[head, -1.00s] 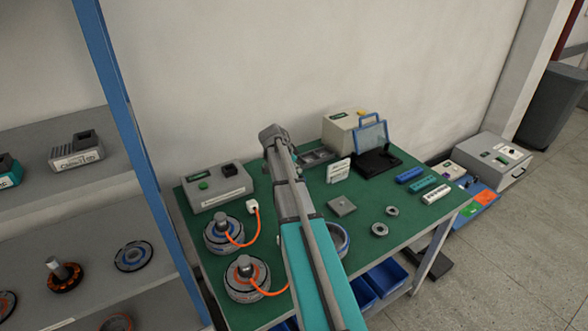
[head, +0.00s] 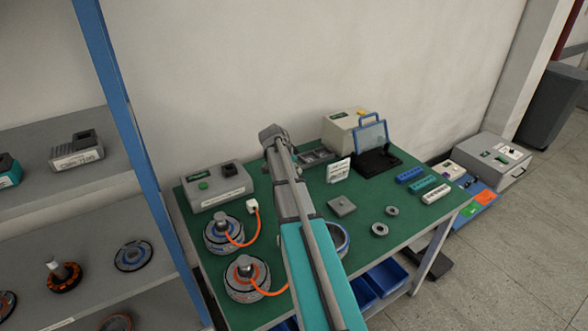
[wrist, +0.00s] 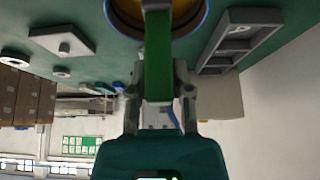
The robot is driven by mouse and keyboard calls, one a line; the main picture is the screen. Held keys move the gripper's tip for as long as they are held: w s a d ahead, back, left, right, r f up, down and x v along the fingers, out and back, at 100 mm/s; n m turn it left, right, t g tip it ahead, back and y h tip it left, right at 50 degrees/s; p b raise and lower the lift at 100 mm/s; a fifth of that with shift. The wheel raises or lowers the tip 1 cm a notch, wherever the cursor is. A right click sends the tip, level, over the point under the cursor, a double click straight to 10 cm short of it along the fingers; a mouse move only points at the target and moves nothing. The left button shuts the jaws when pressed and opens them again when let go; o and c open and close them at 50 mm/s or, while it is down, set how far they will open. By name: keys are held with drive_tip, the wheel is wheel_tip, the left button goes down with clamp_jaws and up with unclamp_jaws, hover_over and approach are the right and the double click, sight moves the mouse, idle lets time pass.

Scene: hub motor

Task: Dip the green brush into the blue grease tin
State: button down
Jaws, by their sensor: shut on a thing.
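My gripper (wrist: 159,100) is shut on the green brush (wrist: 158,65) in the wrist view, with one finger on each side of its handle. The handle runs up the picture to a grey part at the top edge, in front of the blue grease tin (wrist: 204,17). The tin shows a blue rim and an amber inside, cut by the top edge. I cannot tell whether the brush's tip is above the tin or inside it. In the head view the tin's blue rim (head: 346,240) shows partly behind my arm; my gripper and the brush are hidden there.
A grey compartment tray (wrist: 238,40) and a square plate (wrist: 62,40) lie on either side of the tin on the green table (head: 300,300). Two hub motors (head: 246,280) with orange cables stand left of my arm. Two small rings (head: 379,230) lie to the right.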

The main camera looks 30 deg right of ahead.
drive_tip(key=shift+r, duration=0.1)
drive_tip(key=shift+r+p, duration=4.15)
drive_tip(key=shift+p, duration=0.1)
drive_tip(key=shift+s, duration=0.1)
